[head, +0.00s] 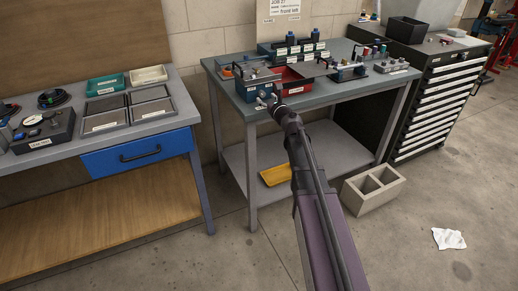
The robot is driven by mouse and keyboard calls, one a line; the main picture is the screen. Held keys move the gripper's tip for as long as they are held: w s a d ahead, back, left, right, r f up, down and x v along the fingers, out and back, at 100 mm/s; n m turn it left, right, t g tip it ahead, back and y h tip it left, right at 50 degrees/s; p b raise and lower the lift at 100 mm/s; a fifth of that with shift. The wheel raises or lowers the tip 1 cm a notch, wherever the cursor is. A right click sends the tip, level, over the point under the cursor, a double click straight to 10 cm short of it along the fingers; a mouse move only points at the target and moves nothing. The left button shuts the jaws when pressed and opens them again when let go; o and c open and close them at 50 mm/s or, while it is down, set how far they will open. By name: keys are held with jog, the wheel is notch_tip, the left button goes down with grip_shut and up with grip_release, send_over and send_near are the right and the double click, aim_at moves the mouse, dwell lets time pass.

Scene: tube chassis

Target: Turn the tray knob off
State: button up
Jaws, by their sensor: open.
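My arm reaches from the bottom of the head view up to the grey-green work table (318,101). My gripper (264,98) is at the table's front left corner, in front of a small metal-framed device (256,77). It is open, and I see nothing held in it. Whether the gripper touches the device is unclear.
Blue bins (292,51) stand at the table's back, and small fixtures (350,70) sit to the right. A workbench with a blue drawer (137,153) is on the left. A concrete block (372,189) and a white rag (448,239) lie on otherwise open floor.

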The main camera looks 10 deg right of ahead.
jog(key=v, duration=1.1)
jog(key=s+a+n+g+y+p, duration=0.3)
jog(key=s+a+n+g+p, duration=0.7)
jog(key=n, duration=0.9)
jog(key=s+f+n+g+h+p, duration=0.1)
jog(key=s+n+g+h+p, duration=0.1)
jog(key=s+n, duration=0.4)
jog(key=shift+a+f+n+g+h+p, duration=0.4)
jog(key=shift+g+p, duration=0.3)
jog(key=shift+p, duration=0.45)
jog(key=shift+s+r, duration=0.1)
jog(key=s+d+r+n+g+h+p, duration=0.1)
jog(key=s+d+n+g+h+p, duration=0.2)
jog(key=s+n, duration=0.3)
jog(key=shift+s+d+g+h+p, duration=0.45)
jog(key=shift+s+d+h, duration=0.2)
jog(key=shift+s+h, duration=0.4)
